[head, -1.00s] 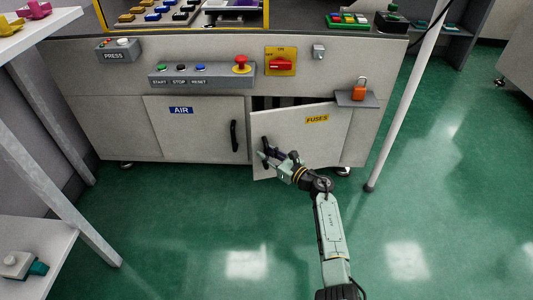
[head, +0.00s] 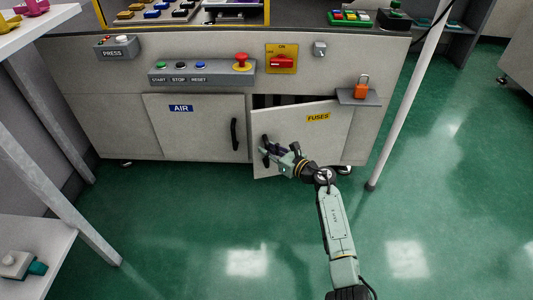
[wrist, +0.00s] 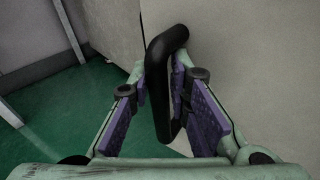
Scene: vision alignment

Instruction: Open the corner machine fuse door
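The fuse door (head: 300,150), a pale panel with a yellow FUSES label (head: 318,118), stands ajar at the right of the machine front. A dark gap shows above its top edge. Its black handle (wrist: 160,100) is near the door's left edge. My gripper (head: 268,154) is at this handle in the head view. In the wrist view my gripper (wrist: 158,88) has its purple-padded fingers on either side of the handle bar, close against it near the tips. The fingers partly hide the handle in the head view.
The AIR door (head: 195,130) with its own black handle is closed to the left. An orange padlock (head: 361,88) sits on a grey bracket at the upper right. A white post (head: 402,100) stands to the right. The green floor in front is clear.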

